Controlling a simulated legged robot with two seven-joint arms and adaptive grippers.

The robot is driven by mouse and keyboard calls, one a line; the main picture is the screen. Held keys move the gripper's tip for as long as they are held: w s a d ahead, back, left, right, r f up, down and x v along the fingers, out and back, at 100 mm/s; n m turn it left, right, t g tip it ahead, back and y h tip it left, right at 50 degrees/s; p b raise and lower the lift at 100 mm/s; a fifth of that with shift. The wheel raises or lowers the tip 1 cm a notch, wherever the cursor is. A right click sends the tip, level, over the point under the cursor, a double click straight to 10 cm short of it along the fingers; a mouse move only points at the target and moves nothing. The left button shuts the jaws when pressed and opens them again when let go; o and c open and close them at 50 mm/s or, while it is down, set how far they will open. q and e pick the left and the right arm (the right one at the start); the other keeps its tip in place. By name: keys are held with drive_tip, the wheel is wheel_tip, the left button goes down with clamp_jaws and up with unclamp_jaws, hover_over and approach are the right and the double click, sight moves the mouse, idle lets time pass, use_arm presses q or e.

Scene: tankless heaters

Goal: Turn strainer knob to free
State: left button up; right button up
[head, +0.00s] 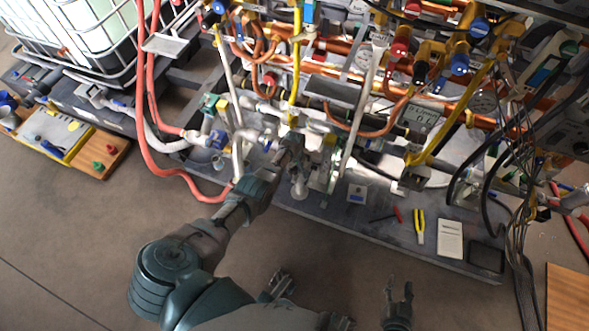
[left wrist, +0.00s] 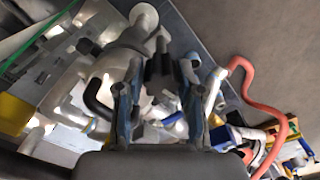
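My left gripper (head: 291,147) reaches in among the grey pipes and fittings at the middle of the skid. In the left wrist view its two blue-grey fingers (left wrist: 162,72) stand apart. A dark, ridged piece (left wrist: 159,64) shows between the fingertips; I cannot tell whether they touch it. It may be the strainer knob, but its setting cannot be read. In the head view the gripper hides the spot. My right gripper (head: 398,288) is open and empty over the floor, low in the picture.
Copper and yellow pipes with valves fill the back. A red hose (head: 147,130) loops at the left. Yellow pliers (head: 420,226), a white paper (head: 450,240) and a dark tablet (head: 486,257) lie on the skid's front right. The floor in front is clear.

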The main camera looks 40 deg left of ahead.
use_arm(q)
drive_tip(key=o, duration=0.3)
drive_tip(key=shift+w, duration=0.1)
wheel_tip(320, 180, up, 12)
drive_tip(key=shift+f, duration=0.1)
idle(0.4)
idle(0.3)
